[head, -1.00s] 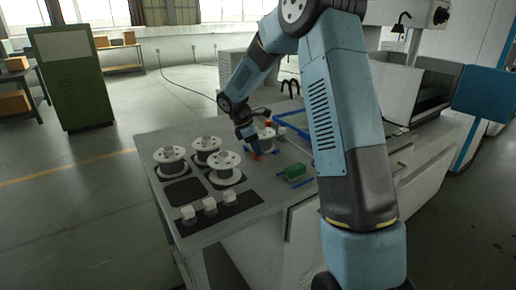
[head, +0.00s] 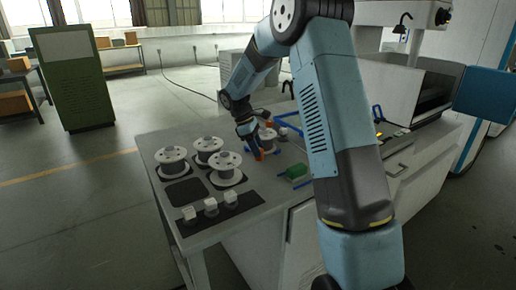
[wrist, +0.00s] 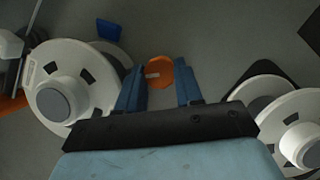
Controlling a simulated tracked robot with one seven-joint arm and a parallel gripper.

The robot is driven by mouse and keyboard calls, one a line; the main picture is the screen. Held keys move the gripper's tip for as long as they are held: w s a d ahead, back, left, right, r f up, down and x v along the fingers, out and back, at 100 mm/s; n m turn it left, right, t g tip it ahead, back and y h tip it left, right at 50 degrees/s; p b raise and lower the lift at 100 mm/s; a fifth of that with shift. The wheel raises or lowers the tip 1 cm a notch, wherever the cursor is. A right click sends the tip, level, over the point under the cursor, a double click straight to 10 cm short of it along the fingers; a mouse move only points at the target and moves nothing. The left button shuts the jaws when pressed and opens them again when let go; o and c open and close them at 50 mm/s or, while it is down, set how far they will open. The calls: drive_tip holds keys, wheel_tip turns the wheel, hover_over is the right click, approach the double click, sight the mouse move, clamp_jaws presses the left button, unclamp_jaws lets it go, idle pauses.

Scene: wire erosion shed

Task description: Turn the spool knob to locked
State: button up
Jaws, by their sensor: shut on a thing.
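The orange spool knob (wrist: 159,72) is round with a small pale mark that lies roughly crosswise in the wrist view. My gripper (wrist: 160,88) is shut on it, with one blue finger on each side. In the head view my gripper (head: 256,148) points down at the knob (head: 260,155), which stands on the bench beside a white spool (head: 267,140). That spool also shows at the left of the wrist view (wrist: 97,95), apart from the fingers. The lock marks around the knob cannot be made out.
Several white spools (head: 225,166) stand on dark pads at the bench's left. Several small pale blocks (head: 211,205) sit on a dark strip at the front. A green block (head: 297,171) lies right of the knob. A blue frame (head: 290,122) is behind.

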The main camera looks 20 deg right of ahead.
drive_tip(key=shift+w+d, duration=0.1)
drive_tip(key=shift+w, duration=0.05)
drive_tip(key=o, duration=1)
drive_tip(key=shift+o, duration=0.2)
drive_tip(key=v, duration=1.3)
drive_tip(key=shift+a+r, duration=0.25)
drive_tip(key=shift+a, duration=0.1)
